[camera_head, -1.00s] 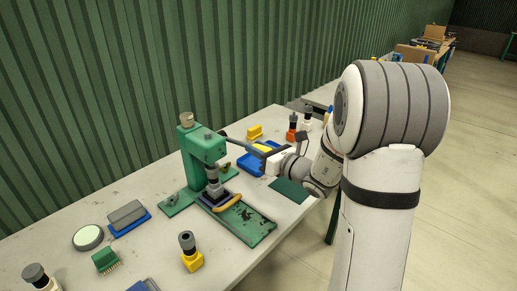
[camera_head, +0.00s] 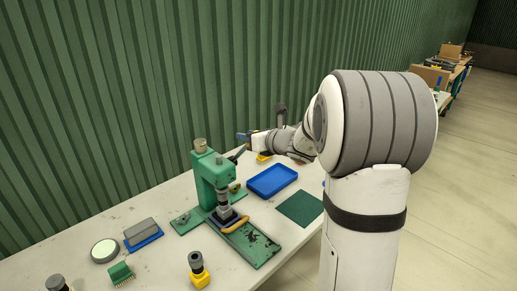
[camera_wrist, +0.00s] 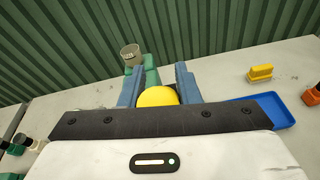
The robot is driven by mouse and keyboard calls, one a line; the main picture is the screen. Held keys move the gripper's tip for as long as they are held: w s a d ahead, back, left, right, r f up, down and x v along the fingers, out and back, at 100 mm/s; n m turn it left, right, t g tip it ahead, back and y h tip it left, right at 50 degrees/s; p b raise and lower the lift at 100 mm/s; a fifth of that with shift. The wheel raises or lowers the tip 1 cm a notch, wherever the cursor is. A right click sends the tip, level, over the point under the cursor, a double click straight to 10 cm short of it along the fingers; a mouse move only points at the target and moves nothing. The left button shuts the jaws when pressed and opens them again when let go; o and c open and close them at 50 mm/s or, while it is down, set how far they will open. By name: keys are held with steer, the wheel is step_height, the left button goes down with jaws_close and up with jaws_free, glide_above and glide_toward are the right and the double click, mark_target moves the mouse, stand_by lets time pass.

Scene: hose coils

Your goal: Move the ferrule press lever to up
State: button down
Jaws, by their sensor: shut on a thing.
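The green ferrule press (camera_head: 207,172) stands on the table, with a grey cap on top. Its dark lever (camera_head: 237,154) slants upward to the right from the press head. My gripper (camera_head: 243,137) is at the lever's outer end, above and to the right of the press head. In the wrist view, the blue fingers of my gripper (camera_wrist: 157,92) are closed around the lever's yellow ball knob (camera_wrist: 157,97). The press top (camera_wrist: 152,76) shows just beyond it. The lever rod is mostly hidden in the wrist view.
A blue tray (camera_head: 272,181) and a dark green mat (camera_head: 300,208) lie right of the press. A yellow block (camera_wrist: 260,73) sits behind the tray. A yellow-based fitting (camera_head: 199,272), a grey block (camera_head: 141,233) and a round pad (camera_head: 104,251) are at the front left. The green corrugated wall stands close behind.

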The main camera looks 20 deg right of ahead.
steer(key=shift+w+a+r, duration=0.3)
steer(key=shift+w+a, duration=0.05)
steer(key=shift+w, duration=0.25)
steer(key=shift+w+a+r, duration=0.3)
steer(key=shift+w+a, duration=0.05)
steer(key=shift+w, duration=0.25)
steer(key=shift+w+a+r, duration=0.3)
steer(key=shift+w+a, duration=0.05)
steer(key=shift+w, duration=0.25)
steer(key=shift+f, duration=0.25)
steer(key=c, duration=1.5)
jaws_free()
steer(key=o, duration=0.4)
steer(key=shift+w, duration=0.25)
steer(key=shift+c, duration=0.2)
steer(key=shift+o, duration=0.2)
steer(key=shift+s+r, duration=0.1)
steer(key=shift+r, duration=0.1)
steer(key=shift+b+v, duration=1)
steer(key=shift+v, duration=2.9)
steer(key=shift+c, duration=0.3)
